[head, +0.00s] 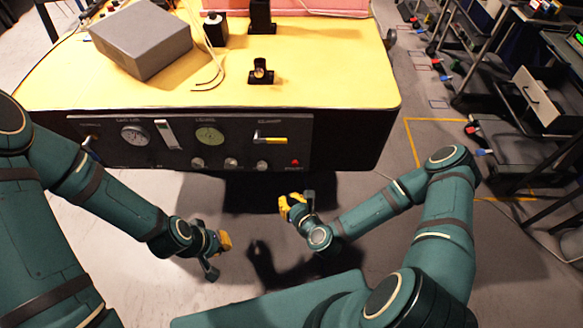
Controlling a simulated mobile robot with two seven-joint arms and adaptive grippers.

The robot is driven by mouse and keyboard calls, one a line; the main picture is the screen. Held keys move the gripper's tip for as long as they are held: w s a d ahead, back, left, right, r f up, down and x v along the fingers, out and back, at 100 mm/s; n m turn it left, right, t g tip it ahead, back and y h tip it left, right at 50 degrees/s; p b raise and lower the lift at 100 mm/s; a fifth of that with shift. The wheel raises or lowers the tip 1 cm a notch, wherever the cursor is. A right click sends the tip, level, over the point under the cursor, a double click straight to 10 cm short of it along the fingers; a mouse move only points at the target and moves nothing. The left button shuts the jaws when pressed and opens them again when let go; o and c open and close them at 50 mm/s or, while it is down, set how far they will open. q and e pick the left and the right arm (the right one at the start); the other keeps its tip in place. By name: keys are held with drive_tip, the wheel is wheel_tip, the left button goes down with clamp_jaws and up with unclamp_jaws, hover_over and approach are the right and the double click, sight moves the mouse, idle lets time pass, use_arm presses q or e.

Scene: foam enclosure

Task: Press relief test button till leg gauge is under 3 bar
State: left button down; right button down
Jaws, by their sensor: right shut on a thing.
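A dark control panel (180,147) runs along the front of the yellow-topped bench. It carries a white round gauge (135,135) on the left and a greenish round gauge (209,136) near the middle. Their labels and needle readings are too small to read. A small red button (295,162) sits at the panel's lower right. My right gripper (293,205) is below and in front of the red button, apart from the panel. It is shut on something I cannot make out. My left gripper (218,254) is lower and further left, also clear of the panel; its finger opening is unclear.
A yellow-handled lever (270,139) and several knobs (231,163) are on the panel. A grey box (140,38), a small black fitting (261,72) and a cable lie on the bench. Carts and a drawer unit (540,98) stand at the right. Floor before the panel is clear.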

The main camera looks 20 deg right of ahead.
sight(295, 163)
drive_tip(key=shift+d, duration=0.1)
idle(0.3)
drive_tip(key=w+d, duration=0.2)
drive_tip(key=w, duration=0.6)
drive_tip(key=shift+w+d+b, duration=0.2)
drive_tip(key=shift+w+b, duration=0.1)
drive_tip(key=shift+b, duration=0.1)
drive_tip(key=shift+w, duration=0.1)
idle(1.2)
drive_tip(key=shift+w+d, duration=0.1)
drive_tip(key=shift+w, duration=0.2)
drive_tip(key=shift+w+d+b, duration=0.15)
drive_tip(key=shift+w+b, duration=0.3)
idle(1.5)
